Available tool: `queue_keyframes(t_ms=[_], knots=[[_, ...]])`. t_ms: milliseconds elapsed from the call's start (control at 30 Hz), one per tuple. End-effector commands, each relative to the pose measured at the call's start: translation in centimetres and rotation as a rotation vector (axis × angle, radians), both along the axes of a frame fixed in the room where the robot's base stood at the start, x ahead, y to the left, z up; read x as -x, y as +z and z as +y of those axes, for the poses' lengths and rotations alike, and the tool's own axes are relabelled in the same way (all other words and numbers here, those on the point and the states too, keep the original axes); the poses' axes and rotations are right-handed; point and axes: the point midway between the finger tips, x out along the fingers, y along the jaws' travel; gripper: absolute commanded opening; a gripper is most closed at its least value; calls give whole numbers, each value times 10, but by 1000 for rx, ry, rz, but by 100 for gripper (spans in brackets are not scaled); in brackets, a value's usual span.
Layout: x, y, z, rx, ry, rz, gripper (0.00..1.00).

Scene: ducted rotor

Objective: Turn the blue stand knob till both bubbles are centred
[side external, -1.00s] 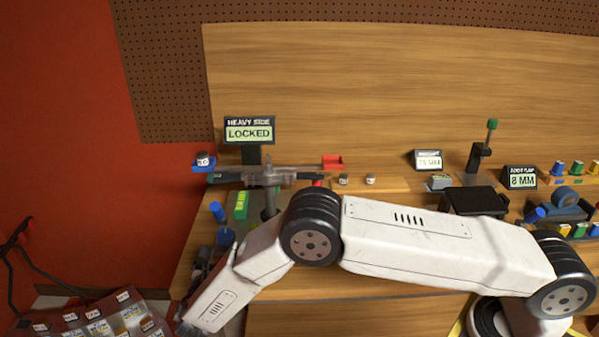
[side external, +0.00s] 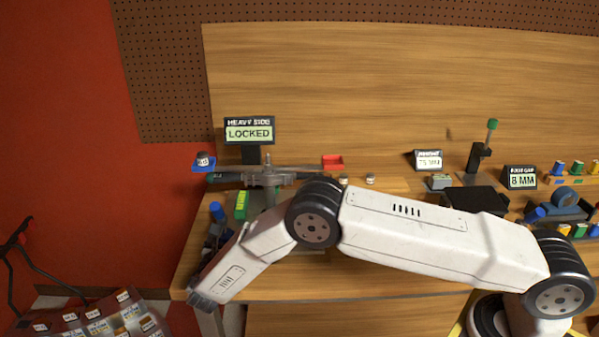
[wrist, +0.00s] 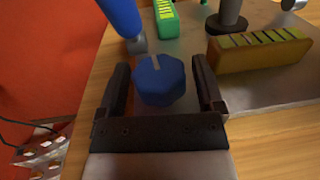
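The blue stand knob (wrist: 160,80), faceted with a pale pointer line, sits on the grey stand base (wrist: 190,60) in the wrist view. My gripper (wrist: 162,82) is open, one dark finger on each side of the knob, with gaps showing between fingers and knob. A green block (wrist: 167,18) and an olive-yellow block with stripes (wrist: 262,52), possibly the levels, stand beyond it; I cannot make out bubbles. In the side view the green block (side external: 241,205) shows left of the rotor post; my arm hides the knob there.
A blue cylinder (wrist: 121,18) stands close behind the knob at left. The rotor (side external: 262,179) spans above the stand, by a sign (side external: 249,131) reading HEAVY SIDE LOCKED. A red tray (side external: 332,162) and small jars (side external: 370,179) lie to the right.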

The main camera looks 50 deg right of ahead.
Motion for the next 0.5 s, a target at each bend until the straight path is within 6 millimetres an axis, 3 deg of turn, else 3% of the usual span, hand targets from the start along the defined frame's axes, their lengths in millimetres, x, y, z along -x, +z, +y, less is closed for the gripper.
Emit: queue_keyframes(t_ms=[33,233,500], knots=[[0,0,0,0,0,0,66],[0,0,0,0,0,0,4],[0,0,0,2,37,-1,4]])
